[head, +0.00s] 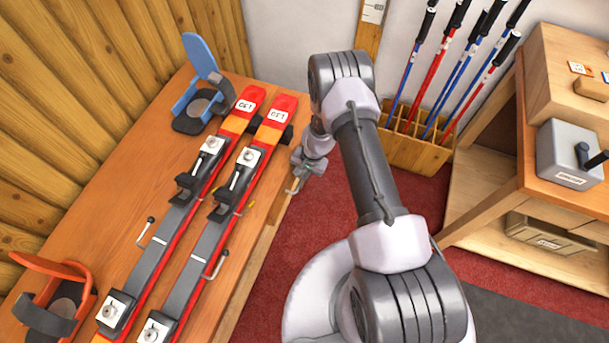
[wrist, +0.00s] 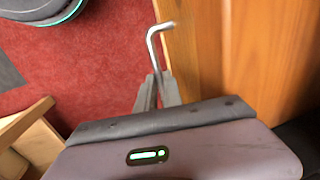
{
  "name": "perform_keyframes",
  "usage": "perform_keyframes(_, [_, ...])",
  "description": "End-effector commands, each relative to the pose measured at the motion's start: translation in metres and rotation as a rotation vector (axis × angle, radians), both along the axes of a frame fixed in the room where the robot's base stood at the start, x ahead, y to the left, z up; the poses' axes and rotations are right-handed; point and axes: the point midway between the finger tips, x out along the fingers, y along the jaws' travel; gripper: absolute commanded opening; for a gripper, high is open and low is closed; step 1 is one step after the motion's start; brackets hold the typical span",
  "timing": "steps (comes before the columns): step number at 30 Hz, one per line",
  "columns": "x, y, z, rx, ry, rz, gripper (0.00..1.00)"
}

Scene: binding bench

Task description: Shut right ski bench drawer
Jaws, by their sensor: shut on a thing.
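The ski bench (head: 100,180) is an orange wooden top on the left in the head view. My gripper (head: 296,178) is at its right-hand edge, toward the far end. In the wrist view my gripper's fingers (wrist: 158,92) are closed on a bent metal bar handle (wrist: 153,45), beside a wooden front (wrist: 190,50). The handle also shows in the head view (head: 292,190), small, by the bench edge. The drawer is mostly hidden below the bench top and behind my gripper; how far it is open I cannot tell.
Two red skis (head: 225,190) lie clamped along the bench, with a blue boot binding (head: 201,55) and an orange one (head: 50,268). A pole rack (head: 415,150) stands behind. A side table (head: 500,200) is at right. Red carpet (head: 330,205) lies between.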

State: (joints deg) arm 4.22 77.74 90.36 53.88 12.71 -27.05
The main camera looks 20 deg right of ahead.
Motion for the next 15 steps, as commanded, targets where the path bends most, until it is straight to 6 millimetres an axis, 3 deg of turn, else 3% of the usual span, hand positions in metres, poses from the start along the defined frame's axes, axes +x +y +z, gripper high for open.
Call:
perform_keyframes(7, [-0.0015,-0.0007,-0.0010,-0.002,0.003,0.000,0.00])
perform_keyframes(8, [-0.0014,-0.0008,-0.0009,-0.002,0.003,0.000,0.15])
perform_keyframes(11, [-0.0013,-0.0007,-0.0009,-0.001,0.002,0.000,0.33])
perform_keyframes(15, [-0.0012,-0.0007,-0.0009,-0.002,0.001,0.000,0.33])
